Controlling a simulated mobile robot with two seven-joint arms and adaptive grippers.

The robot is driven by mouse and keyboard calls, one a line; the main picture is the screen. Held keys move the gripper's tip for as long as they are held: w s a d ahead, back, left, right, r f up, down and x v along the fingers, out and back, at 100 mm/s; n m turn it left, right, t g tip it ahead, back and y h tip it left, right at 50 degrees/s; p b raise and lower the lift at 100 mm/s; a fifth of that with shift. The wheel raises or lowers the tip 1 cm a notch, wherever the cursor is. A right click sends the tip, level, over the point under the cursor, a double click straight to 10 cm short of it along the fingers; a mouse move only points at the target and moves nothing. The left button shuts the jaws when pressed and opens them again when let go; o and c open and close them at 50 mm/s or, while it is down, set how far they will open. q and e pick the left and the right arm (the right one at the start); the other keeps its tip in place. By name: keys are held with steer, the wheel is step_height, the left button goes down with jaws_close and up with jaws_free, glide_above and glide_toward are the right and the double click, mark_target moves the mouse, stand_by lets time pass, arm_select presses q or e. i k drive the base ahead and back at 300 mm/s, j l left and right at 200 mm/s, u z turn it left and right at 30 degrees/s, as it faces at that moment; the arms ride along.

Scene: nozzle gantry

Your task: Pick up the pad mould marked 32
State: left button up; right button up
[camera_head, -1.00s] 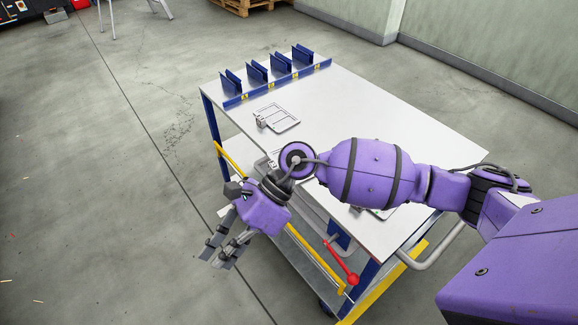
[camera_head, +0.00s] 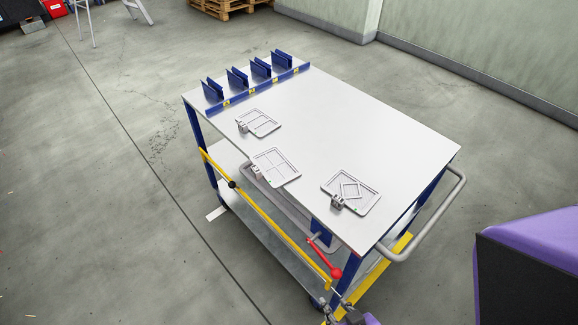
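Three grey pad moulds lie flat on the white top of the trolley (camera_head: 390,140). The far mould (camera_head: 263,122) has a few long recesses, the middle mould (camera_head: 276,165) is split into panes, and the near right mould (camera_head: 354,193) has a diamond-shaped outline. Each has a small grey block at one edge. I cannot read a number on any of them, so I cannot tell which is 32. My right gripper (camera_head: 345,309) shows only partly at the bottom edge, below the trolley's near corner and apart from the moulds. My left gripper is out of view.
A blue rack (camera_head: 262,88) with upright dividers and yellow labels stands along the trolley's far left edge. A red lever (camera_head: 322,257), a yellow rail (camera_head: 262,218) and a grey push handle (camera_head: 435,225) edge the trolley. The tabletop's right rear is clear.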

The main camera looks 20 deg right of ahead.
mark_target(272, 164)
steer(key=i+j+z, duration=0.1)
steer(key=z, duration=1.55)
steer(key=j+z, duration=0.6)
steer(key=z, duration=0.2)
steer(key=j+z, duration=0.4)
steer(key=k+j+z, duration=0.1)
steer(key=j+z, duration=0.15)
steer(key=k+j+z, duration=0.1)
steer(key=j+z, duration=0.15)
steer(key=k+j+z, duration=0.45)
steer(key=j, duration=0.3)
steer(key=k+j+z, duration=0.15)
steer(key=k+j, duration=0.25)
